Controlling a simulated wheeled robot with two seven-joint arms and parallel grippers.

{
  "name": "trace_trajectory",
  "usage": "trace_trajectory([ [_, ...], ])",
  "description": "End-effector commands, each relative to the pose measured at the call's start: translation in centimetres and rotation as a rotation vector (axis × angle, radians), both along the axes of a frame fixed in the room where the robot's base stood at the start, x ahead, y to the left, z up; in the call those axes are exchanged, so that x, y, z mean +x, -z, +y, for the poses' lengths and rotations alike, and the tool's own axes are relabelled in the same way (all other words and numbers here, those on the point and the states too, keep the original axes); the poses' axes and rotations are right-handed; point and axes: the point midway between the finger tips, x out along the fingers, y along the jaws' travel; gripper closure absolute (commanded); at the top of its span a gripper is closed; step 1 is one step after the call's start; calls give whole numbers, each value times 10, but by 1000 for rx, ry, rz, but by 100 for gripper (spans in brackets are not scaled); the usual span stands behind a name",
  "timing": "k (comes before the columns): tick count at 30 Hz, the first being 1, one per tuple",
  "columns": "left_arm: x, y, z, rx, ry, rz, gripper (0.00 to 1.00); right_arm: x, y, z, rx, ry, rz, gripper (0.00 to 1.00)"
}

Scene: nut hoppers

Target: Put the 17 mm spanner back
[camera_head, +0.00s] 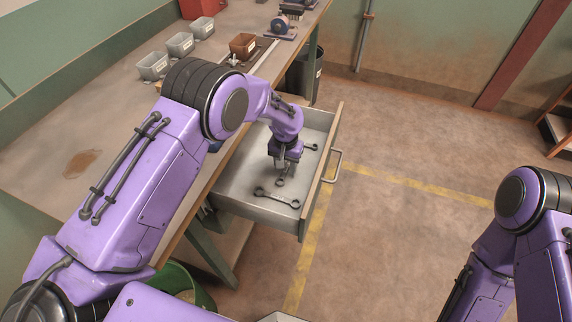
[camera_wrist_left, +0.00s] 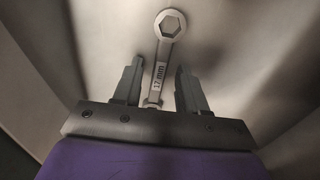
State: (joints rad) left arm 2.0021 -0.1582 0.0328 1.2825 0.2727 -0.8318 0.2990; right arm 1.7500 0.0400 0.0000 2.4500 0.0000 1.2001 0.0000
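The 17 mm spanner (camera_wrist_left: 163,52) lies in the open drawer (camera_head: 231,199), its ring end away from the gripper and its size label readable in the left wrist view. My left gripper (camera_head: 283,167) reaches down into the drawer over this spanner. In the left wrist view my left gripper (camera_wrist_left: 159,88) has a finger on each side of the spanner's shank, with gaps showing, so it is open. In the head view only the ring end of the spanner (camera_head: 280,182) shows below the fingers. My right gripper is out of view; only its arm shows at the right.
A larger spanner (camera_head: 277,198) lies nearer the drawer's front corner, and another spanner (camera_head: 310,147) lies farther back. The drawer walls stand close around the gripper. Grey bins (camera_head: 153,66) and a brown bin (camera_head: 243,45) stand on the bench (camera_head: 110,120).

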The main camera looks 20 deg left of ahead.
Motion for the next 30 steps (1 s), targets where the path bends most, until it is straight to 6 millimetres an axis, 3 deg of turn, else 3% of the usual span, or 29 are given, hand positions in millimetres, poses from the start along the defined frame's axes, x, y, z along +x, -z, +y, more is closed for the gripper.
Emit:
trace_trajectory([
  [8, 1, -14, 0, 0, 0, -3, 58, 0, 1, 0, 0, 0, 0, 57],
  [16, 1, -82, 0, 0, 0, -5, 58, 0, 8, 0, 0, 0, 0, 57],
  [21, 1, -113, 0, -1, 0, -2, 58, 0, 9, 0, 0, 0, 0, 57],
  [30, 0, -123, 0, 0, 0, 1, 58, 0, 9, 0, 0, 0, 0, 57],
])
